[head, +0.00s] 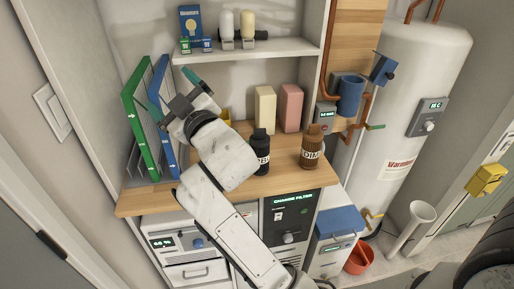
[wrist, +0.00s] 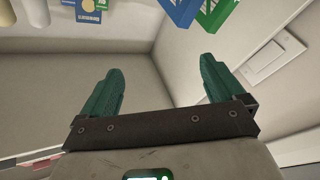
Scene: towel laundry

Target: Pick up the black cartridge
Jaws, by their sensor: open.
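A black bottle-shaped item (head: 261,152), likely the black cartridge, stands upright on the wooden counter, partly hidden by my arm. It has white lettering on its front. My gripper (head: 170,92) is open and empty, up and to the left of it, beside the green and blue binders. In the wrist view my gripper (wrist: 161,66) shows two teal fingers spread apart with nothing between them. The black item is not visible in the wrist view.
A brown bottle (head: 312,148) stands right of the black item, with cream (head: 265,110) and pink (head: 290,108) boxes behind. Green (head: 138,122) and blue (head: 160,120) binders stand at the counter's left. A white shelf (head: 247,49) hangs above. Free counter lies around the brown bottle.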

